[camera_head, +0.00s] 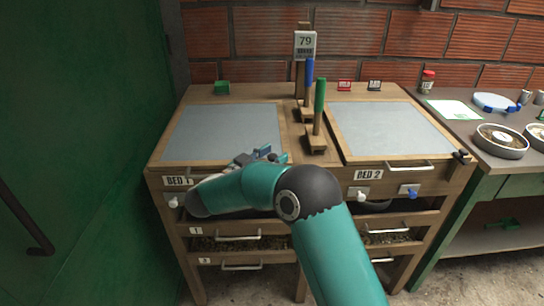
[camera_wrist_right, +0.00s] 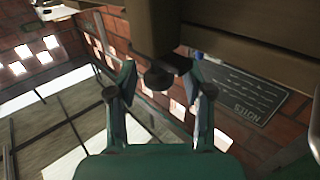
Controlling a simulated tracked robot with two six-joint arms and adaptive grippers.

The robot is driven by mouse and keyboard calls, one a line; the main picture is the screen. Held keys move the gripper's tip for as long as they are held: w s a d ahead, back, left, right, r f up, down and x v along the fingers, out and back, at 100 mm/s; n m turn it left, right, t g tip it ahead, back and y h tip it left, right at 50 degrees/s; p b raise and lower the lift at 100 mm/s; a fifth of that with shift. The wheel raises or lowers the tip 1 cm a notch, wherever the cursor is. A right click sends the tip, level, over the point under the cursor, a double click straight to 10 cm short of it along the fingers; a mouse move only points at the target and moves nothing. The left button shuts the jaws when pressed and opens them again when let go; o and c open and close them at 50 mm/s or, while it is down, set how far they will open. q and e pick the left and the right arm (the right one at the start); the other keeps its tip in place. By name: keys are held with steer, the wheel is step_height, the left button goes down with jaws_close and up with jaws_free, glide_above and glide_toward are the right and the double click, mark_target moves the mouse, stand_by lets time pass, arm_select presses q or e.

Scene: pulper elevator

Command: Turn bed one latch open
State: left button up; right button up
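Bed 1 is a grey-topped panel in a wooden frame (camera_head: 224,131) on the left of the bench, lying flat, with a "BED 1" label (camera_head: 178,181) on its front. My right gripper (camera_head: 258,156) is at its front right edge, and my forearm hides much of that front. In the right wrist view a dark knob-like latch (camera_wrist_right: 158,77) hangs from the wood between the two fingers of my right gripper (camera_wrist_right: 162,70). The fingers are open on either side, with visible gaps to the knob. My left gripper is not in view.
Bed 2 (camera_head: 390,130) is to the right, with a similar black latch (camera_head: 461,155) at its front right corner. A green-handled lever (camera_head: 319,105) and a blue-handled lever (camera_head: 309,75) stand between the beds. A green wall (camera_head: 85,120) closes the left side.

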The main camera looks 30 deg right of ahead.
steer(key=v, duration=1.2)
stand_by(0.4)
